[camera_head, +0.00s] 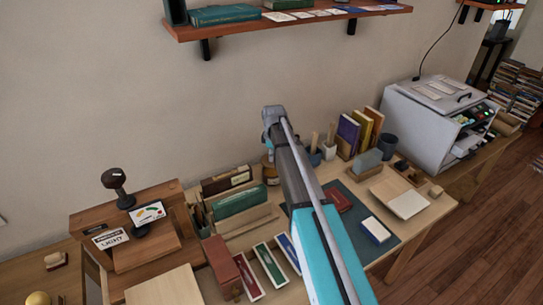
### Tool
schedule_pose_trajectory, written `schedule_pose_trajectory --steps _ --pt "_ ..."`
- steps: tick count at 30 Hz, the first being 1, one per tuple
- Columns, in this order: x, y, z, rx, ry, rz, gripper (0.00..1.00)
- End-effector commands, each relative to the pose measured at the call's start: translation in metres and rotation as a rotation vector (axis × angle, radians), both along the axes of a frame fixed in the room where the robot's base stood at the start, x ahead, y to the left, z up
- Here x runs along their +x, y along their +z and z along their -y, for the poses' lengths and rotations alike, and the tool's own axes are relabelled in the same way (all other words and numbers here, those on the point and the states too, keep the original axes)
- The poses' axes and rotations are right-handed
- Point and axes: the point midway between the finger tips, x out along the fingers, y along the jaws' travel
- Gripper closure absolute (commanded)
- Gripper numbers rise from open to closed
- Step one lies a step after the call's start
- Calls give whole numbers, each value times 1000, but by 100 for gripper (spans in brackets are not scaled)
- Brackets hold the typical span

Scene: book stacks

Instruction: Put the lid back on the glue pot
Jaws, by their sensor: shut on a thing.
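My gripper (268,147) points down at the end of my arm, above the back of the work table. It is small here and partly hidden by my arm. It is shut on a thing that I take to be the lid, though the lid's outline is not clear. A small brown pot (269,173), which looks like the glue pot, stands on the table just below my gripper. My arm covers its right side. I cannot tell whether the lid touches the pot's rim or is apart from it.
Green and brown books (238,201) stand left of the pot. Brush holders (329,150) and upright books (360,132) are to the right. A dark mat (386,213) holds a red book and a blue-white block. A wall shelf (300,21) hangs above; a grey machine (425,115) stands at right.

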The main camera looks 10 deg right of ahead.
Motion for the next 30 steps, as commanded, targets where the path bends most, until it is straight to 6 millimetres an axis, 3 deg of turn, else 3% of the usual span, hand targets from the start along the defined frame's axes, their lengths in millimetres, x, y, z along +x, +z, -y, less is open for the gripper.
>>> schedule_pose_trajectory --steps 15,30 --pt "0 -37 -1 0 1 0 100" --pt "0 -43 -1 0 1 0 100"
